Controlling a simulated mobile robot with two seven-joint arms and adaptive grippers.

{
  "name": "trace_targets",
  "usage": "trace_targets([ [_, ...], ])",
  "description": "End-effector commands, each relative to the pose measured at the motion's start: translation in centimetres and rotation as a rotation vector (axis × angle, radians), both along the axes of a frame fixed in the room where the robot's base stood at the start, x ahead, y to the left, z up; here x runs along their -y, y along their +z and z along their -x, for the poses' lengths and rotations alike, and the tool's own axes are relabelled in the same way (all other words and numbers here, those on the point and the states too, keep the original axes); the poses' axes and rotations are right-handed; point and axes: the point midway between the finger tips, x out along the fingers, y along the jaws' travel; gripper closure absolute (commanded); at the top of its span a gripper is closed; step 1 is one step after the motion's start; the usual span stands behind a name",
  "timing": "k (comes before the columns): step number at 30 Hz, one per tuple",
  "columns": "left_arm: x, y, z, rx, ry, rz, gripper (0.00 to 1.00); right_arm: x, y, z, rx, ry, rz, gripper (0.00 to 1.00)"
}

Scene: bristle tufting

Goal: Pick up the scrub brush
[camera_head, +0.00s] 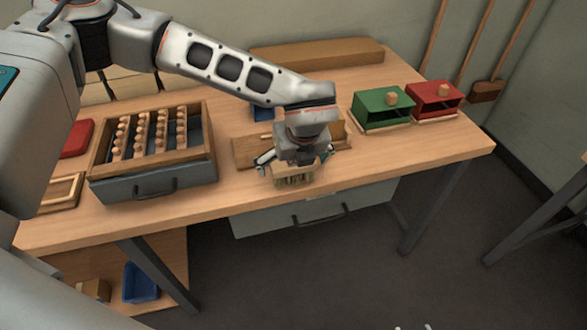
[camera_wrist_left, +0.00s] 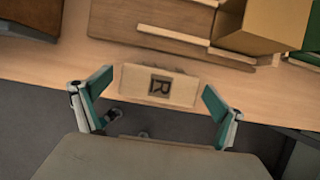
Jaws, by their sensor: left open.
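The scrub brush (camera_head: 293,178) is at the front edge of the workbench. It has a pale wooden block with bristles pointing down. In the left wrist view its block (camera_wrist_left: 160,86) carries a dark square mark like an R. My left gripper (camera_head: 296,163) is over the brush from above. In the left wrist view the left gripper (camera_wrist_left: 158,88) is open, with one green finger beside each end of the block and a small gap visible on each side. The brush's underside is mostly hidden there. My right gripper is not in view.
A wooden case (camera_head: 152,150) with peg rows stands left on the workbench (camera_head: 420,160). A green box (camera_head: 382,106) and a red box (camera_head: 434,98) stand right. A wooden fixture (camera_head: 246,150) is close behind the gripper. A long wooden block (camera_head: 315,54) lies at the back.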

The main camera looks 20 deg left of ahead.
Motion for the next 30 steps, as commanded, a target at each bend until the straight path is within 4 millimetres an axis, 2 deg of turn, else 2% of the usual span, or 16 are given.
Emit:
trace_targets([
  [6, 0.0, -0.1, -0.1, 0.002, -0.001, 0.001, 0.04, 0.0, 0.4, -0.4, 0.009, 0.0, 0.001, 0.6],
  [7, 0.0, -0.1, -0.1, 0.002, -0.001, 0.001, 0.09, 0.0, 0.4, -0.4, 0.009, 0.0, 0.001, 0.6],
  [11, 0.0, -0.1, -0.1, 0.002, -0.001, 0.001, 0.43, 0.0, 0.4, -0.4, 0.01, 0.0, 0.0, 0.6],
  [12, 0.0, -0.1, -0.1, 0.001, -0.001, 0.002, 0.48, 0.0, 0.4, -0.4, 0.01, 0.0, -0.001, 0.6],
  [23, 0.0, 0.1, -0.1, 0.001, -0.001, 0.002, 0.48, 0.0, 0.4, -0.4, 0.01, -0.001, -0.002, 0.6],
  [30, 0.0, 2.3, -0.2, 0.006, 0.001, 0.003, 0.48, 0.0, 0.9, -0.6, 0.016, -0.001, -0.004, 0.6],
])
